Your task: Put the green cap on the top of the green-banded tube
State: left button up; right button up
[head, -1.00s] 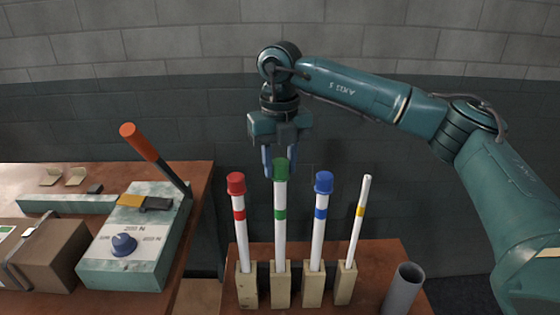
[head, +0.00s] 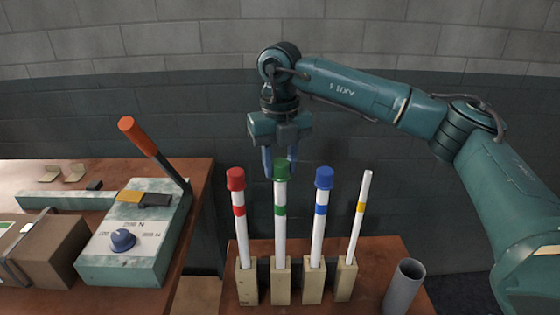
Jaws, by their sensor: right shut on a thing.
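The green-banded tube (head: 280,232) is white and stands upright in a pale wooden block. The green cap (head: 281,168) is at the tube's top, in line with it, with no gap that I can see between them. My right gripper (head: 280,164) comes down from above with its bluish fingers at the cap and is shut on the green cap. The fingertips are partly hidden behind the cap, so the exact contact is hard to see. My left gripper is not in view.
Red-capped (head: 240,232) and blue-capped (head: 319,230) tubes stand close on either side. An uncapped yellow-banded tube (head: 358,225) leans slightly at right. A grey cylinder (head: 403,288) is further right. A lever device (head: 130,240) and cardboard box (head: 45,252) are at left.

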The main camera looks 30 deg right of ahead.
jog(key=shift+f+b, duration=0.4)
jog(key=shift+f, duration=0.2)
dwell(0.6)
jog(key=o, duration=1)
jog(key=shift+o, duration=0.6)
jog(key=o, duration=0.4)
jog(key=shift+o, duration=0.2)
jog(key=shift+r, duration=0.15)
jog(key=shift+r+p, duration=2.95)
jog(key=shift+r, duration=0.95)
